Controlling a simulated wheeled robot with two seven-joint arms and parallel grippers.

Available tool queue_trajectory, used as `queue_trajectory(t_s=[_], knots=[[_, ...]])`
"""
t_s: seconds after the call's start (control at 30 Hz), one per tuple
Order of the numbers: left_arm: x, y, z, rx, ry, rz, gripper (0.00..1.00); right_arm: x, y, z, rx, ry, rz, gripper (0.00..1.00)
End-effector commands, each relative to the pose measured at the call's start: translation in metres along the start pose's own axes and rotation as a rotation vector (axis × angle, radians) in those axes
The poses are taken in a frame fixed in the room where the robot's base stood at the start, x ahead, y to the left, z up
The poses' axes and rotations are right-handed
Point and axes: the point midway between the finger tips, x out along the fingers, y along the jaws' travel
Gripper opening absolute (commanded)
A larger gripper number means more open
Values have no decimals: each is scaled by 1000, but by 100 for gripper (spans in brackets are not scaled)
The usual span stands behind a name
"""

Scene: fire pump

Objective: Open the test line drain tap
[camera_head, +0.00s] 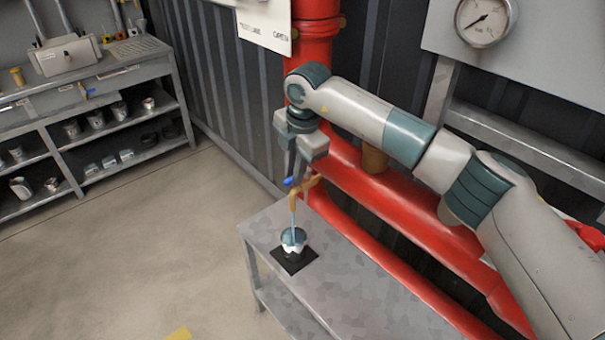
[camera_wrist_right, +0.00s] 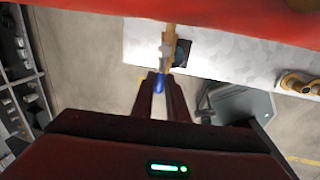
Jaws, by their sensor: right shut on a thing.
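The brass drain tap (camera_head: 307,188) sticks out from the red pipework above a small metal table. Its blue lever (camera_head: 289,181) shows at the tips of my right gripper (camera_head: 294,172). In the right wrist view the blue lever (camera_wrist_right: 159,84) lies between the two dark fingers (camera_wrist_right: 161,88), which are shut on it, and the brass tap (camera_wrist_right: 168,45) is just beyond. A thin pale-blue stream (camera_head: 293,213) runs from the tap's spout down to a white and teal cup (camera_head: 293,239) on a black mat (camera_head: 305,259). My left gripper is not in view.
The grey metal table (camera_head: 345,290) stands below the tap. Red pipes (camera_head: 400,215) run behind my right arm, and a pressure gauge (camera_head: 483,20) is at upper right. A shelf unit (camera_head: 110,110) with cups stands at left. The floor (camera_head: 130,240) between is open.

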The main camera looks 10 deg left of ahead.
Motion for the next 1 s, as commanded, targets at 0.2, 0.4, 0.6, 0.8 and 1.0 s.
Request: queue_trajectory(t_s=[0.2, 0.4, 0.6, 0.8, 1.0], knots=[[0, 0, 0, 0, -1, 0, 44, -2, 1, 1, 2, -3, 3, 0], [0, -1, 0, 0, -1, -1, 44, -1, 1, 1, 1, -2, 3, 32], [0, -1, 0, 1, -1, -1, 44, -1, 0, 1, 0, -1, 2, 32], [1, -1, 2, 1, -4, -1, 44, -4, 0, 1, 0, -2, 1, 32], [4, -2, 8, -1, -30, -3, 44, -23, 1, 1, -2, -2, 4, 32]])
